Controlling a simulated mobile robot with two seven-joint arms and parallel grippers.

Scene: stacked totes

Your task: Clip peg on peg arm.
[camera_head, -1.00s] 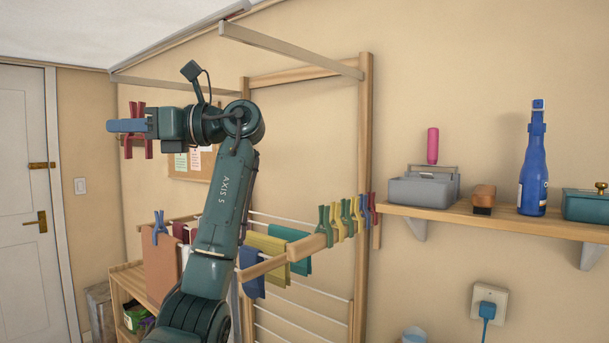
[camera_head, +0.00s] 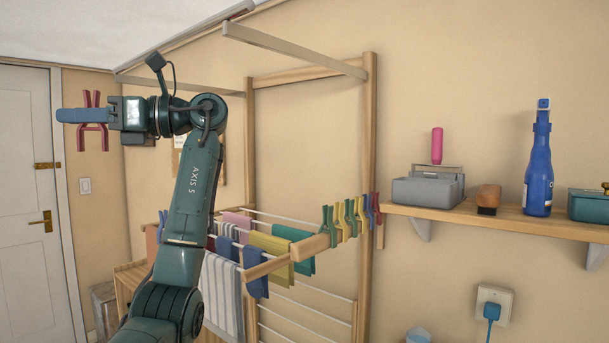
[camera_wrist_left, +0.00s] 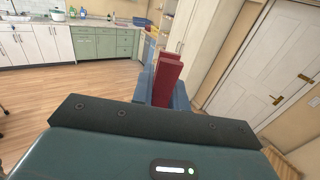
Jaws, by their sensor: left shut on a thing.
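My left gripper (camera_head: 88,116) is raised at the left of the head view, shut on a dark red peg (camera_head: 92,138). The peg is upright, with parts showing above and below the blue fingers. In the left wrist view the red peg (camera_wrist_left: 167,80) stands up between the fingers (camera_wrist_left: 162,92). The peg arm (camera_head: 312,247) is a wooden bar reaching out from the drying rack at centre right. Several green, yellow, blue and red pegs (camera_head: 350,217) are clipped along it. The held peg is well to the left of it, in open air. My right gripper is not in view.
The wooden drying rack (camera_head: 368,150) with hung cloths (camera_head: 223,295) stands against the wall. A grey rail (camera_head: 292,48) juts out above it. A shelf (camera_head: 460,217) at right holds a toolbox, brush and blue bottle (camera_head: 538,170). A white door (camera_head: 20,190) is at far left.

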